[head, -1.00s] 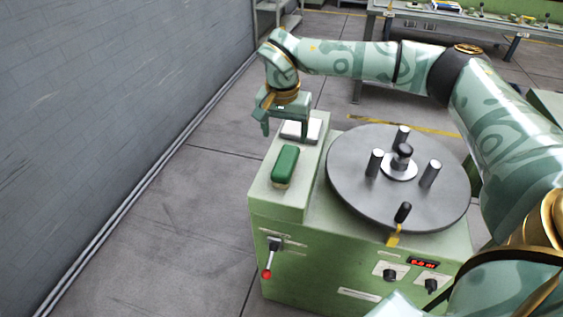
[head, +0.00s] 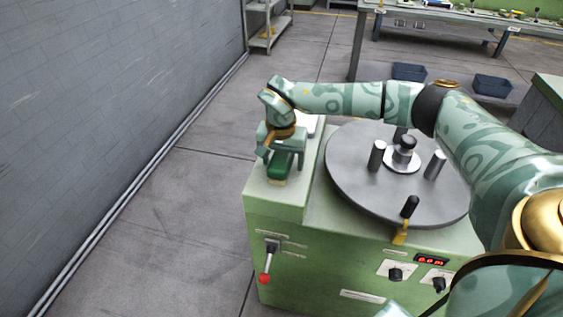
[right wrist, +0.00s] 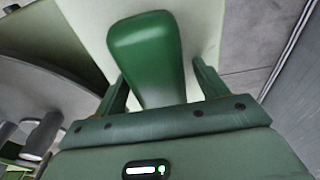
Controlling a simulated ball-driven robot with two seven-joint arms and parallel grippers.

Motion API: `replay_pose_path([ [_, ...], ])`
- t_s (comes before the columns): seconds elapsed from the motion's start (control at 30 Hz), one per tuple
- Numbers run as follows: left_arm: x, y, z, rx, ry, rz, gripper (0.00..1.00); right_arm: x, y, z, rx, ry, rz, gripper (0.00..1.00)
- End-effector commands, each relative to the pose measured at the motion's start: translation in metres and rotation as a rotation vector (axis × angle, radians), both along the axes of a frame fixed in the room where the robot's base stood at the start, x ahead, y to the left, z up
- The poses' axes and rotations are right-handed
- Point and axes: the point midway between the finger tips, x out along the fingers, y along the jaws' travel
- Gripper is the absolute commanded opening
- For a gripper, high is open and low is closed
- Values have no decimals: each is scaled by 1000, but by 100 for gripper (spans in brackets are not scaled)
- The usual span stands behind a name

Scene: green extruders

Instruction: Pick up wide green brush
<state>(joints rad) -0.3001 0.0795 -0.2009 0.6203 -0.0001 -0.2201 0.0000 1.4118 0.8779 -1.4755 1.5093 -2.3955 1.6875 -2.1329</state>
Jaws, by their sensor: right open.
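The wide green brush (head: 279,170) lies on the raised left ledge of the green machine (head: 268,201). It has a green back and a pale lower edge. My right gripper (head: 281,163) is open and sits low over the brush, with its fingers on either side of it. In the right wrist view the brush (right wrist: 147,55) runs between the two open fingers of the gripper (right wrist: 160,88). I cannot tell whether the fingers touch it. My left gripper is not in view.
A round grey turntable (head: 345,190) with upright posts stands right of the ledge. A white pad (head: 309,124) lies behind the gripper on the ledge. A lever with a red knob (head: 265,278) is on the machine's front. A grey wall (head: 100,90) stands at left.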

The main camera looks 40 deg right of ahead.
Motion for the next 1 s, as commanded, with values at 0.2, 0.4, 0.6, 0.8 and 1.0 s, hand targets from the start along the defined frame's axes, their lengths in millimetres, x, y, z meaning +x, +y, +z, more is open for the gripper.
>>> replay_pose_path([
  [0.2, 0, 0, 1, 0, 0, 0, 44, 0, 0, 1, 0, 0, 0, 28],
  [0.4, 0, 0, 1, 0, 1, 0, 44, 0, 0, 1, 1, -1, 0, 22],
  [0.6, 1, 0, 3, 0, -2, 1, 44, 0, 0, 7, 1, -2, 0, 22],
  [0.8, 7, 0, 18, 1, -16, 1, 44, 1, 1, 38, 0, -6, 1, 22],
  [1.0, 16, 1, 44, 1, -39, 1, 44, -37, 5, 86, 0, -7, 4, 22],
])
